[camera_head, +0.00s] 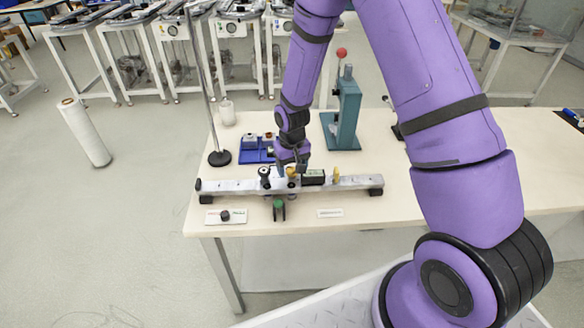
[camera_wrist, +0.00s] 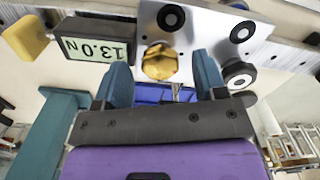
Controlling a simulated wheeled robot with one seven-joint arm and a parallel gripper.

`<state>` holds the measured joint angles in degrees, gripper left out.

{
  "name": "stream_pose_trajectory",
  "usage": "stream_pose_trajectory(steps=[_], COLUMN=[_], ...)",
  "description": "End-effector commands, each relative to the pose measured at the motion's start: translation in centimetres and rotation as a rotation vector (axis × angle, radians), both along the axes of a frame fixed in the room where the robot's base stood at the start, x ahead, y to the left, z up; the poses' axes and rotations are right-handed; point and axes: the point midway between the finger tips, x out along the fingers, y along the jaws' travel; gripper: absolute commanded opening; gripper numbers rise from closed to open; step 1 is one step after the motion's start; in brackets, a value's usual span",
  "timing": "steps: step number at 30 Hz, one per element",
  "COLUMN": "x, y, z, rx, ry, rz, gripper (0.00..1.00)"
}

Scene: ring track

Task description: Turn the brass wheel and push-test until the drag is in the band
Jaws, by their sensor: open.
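The brass wheel (camera_wrist: 160,62) is on a silver carriage plate (camera_wrist: 205,25) with black round knobs, in the wrist view. It also shows small in the head view (camera_head: 291,172). My gripper (camera_wrist: 162,78) is open, its two blue-grey fingers on either side of the wheel, with a visible gap to each. It is at the carriage in the head view (camera_head: 292,165). A force display (camera_wrist: 95,46) beside the wheel appears upside down and reads 13.0 N. A yellow pad (camera_wrist: 27,38) is beyond the display. The carriage sits on a silver rail (camera_head: 225,186).
A blue tray (camera_head: 251,156) is behind the rail. A teal press (camera_head: 345,112) with a red knob stands behind it. A thin pole on a black base (camera_head: 220,158) is at left. The table's right part is largely clear.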

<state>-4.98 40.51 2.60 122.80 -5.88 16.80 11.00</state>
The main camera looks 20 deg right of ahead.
Motion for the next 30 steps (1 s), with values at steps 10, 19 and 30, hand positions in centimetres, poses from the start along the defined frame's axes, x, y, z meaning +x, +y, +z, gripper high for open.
stream_pose_trajectory(steps=[10, 19, 30], x=[-0.01, -0.01, -0.02], y=[0.01, 0.02, 0.00], z=[-0.34, -0.32, -0.32], rx=[0.000, 0.000, 0.001], ry=[0.000, 0.000, 0.000], rz=[0.001, 0.002, 0.274], gripper=[0.65, 0.16, 0.16])
